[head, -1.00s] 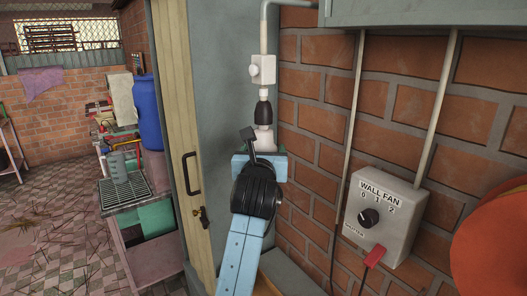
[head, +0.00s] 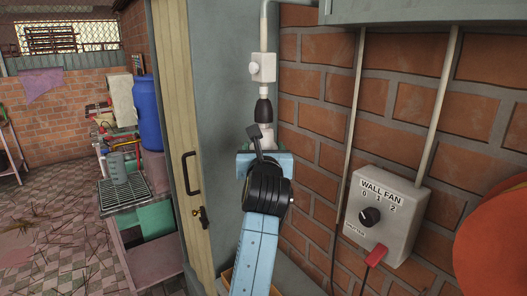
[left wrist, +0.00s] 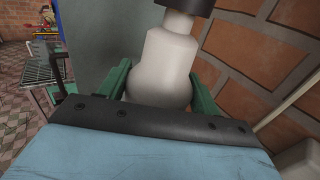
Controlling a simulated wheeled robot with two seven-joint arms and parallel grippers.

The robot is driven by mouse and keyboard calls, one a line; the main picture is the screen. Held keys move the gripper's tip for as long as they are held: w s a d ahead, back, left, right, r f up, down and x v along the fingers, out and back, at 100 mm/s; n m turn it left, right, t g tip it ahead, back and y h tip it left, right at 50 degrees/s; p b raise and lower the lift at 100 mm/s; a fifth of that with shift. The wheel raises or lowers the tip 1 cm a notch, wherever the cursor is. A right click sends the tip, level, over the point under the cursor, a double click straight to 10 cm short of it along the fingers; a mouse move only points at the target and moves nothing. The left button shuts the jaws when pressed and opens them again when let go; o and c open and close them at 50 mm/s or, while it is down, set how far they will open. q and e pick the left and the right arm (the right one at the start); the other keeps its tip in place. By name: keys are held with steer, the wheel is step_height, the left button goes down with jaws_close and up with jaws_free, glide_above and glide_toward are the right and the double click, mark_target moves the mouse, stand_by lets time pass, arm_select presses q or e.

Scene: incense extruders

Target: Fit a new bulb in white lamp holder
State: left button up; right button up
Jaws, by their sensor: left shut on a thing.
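The lamp holder is a white box (head: 262,68) on a vertical conduit, with a black socket (head: 264,112) hanging below it. A white bulb (head: 264,136) stands upright right under the socket, its narrow end up. In the left wrist view the bulb (left wrist: 163,65) sits between green fingers, and its neck meets the dark socket rim (left wrist: 187,4). My left gripper (head: 265,151) is shut on the wide lower part of the bulb from below. The bulb's top end is hidden, so I cannot tell how deep it sits. My right gripper is not in view.
A brick wall (head: 330,130) stands close on the right, with a grey wall fan switch box (head: 383,215) and a red-orange rounded thing (head: 495,235). A wooden door frame (head: 176,120) is on the left. A blue barrel (head: 148,112) and cluttered bench stand farther back.

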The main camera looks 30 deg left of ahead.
mark_target(265, 109)
arm_select(q)
steer(key=shift+n+y, duration=0.3)
steer(key=shift+y, duration=0.1)
steer(key=shift+g+b, duration=0.3)
steer(key=shift+n+g+y+b, duration=0.3)
steer(key=shift+n+y+b, duration=0.1)
steer(key=shift+y+b, duration=0.1)
steer(key=shift+n+g+y+b, duration=0.5)
steer(key=shift+y, duration=0.1)
steer(key=o, duration=1.1)
steer(key=shift+r, duration=0.15)
step_height(265, 109, up, 10)
steer(key=shift+f, duration=0.1)
